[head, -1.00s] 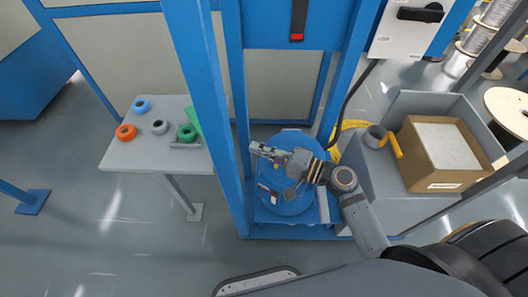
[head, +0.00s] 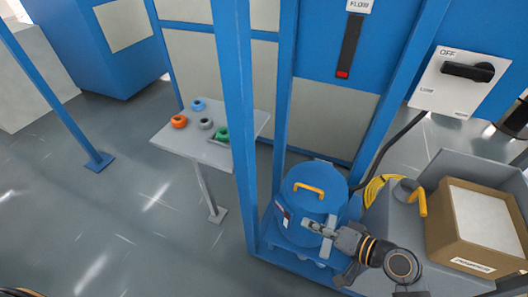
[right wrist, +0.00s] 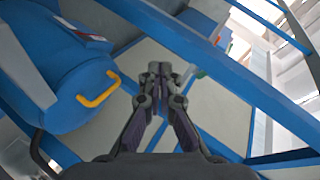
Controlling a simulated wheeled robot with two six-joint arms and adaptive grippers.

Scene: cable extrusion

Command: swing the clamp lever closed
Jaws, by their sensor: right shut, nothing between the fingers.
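A blue drum (head: 309,222) stands inside the blue frame, its round lid topped by a yellow handle (head: 308,190). The handle also shows in the right wrist view (right wrist: 100,90), left of the fingers. My right gripper (head: 308,226) is in front of the drum's near side in the head view. Its fingers are shut with nothing between them, as the right wrist view (right wrist: 160,70) shows. I cannot make out a separate clamp lever; the gripper and wrist hide part of the drum's front. I cannot tell whether the gripper touches the drum. My left gripper is not in view.
A blue upright (head: 238,130) stands left of the drum. A grey table (head: 178,138) with coloured rings is beyond it. To the right are a grey scoop with a yellow handle (head: 420,204) and a cardboard box (head: 480,225). A switch panel (head: 460,80) is above.

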